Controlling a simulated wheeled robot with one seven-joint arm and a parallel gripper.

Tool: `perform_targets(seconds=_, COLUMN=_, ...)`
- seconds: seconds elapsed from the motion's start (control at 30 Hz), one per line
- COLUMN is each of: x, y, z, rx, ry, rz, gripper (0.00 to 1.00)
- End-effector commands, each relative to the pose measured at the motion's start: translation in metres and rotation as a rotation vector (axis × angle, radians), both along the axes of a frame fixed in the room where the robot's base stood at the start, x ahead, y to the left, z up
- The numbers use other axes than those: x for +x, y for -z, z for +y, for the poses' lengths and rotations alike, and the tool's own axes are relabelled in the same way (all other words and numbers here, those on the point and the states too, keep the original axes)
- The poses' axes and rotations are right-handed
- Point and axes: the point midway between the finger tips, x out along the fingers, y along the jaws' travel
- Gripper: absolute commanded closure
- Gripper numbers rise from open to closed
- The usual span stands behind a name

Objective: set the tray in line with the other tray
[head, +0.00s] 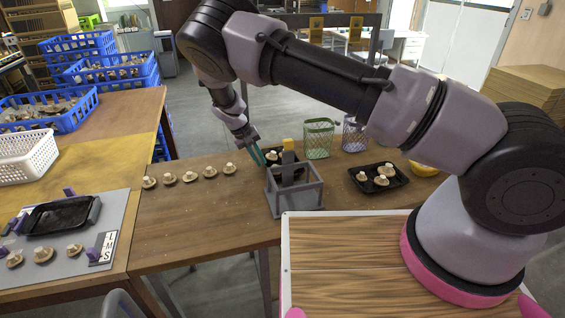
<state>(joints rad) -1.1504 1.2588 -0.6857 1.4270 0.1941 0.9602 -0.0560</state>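One black tray (401,181) with a few mushrooms lies on the wooden table right of the grey caddy. Another dark tray (268,153) with mushrooms in it sits behind the grey caddy (295,199), which hides much of it. A third, empty black tray (60,216) lies on a grey mat at the left.
Several mushrooms (190,177) stand in a row left of the caddy. A green wire basket (318,140) and a purple one (354,135) stand behind. A yellow item (424,168) is at the right. The table front left of the caddy is clear.

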Motion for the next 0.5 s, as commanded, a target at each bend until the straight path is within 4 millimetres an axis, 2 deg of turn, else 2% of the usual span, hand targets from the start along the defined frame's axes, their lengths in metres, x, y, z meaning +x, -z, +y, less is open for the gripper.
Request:
perform_targets(seconds=0.4, x=0.008, y=0.050, z=-0.021, rx=-0.001, ry=0.000, rz=0.001, gripper=0.89)
perform_targets(seconds=0.5, x=0.009, y=0.057, z=-0.023, rx=0.001, ry=0.001, rz=0.000, gripper=0.89)
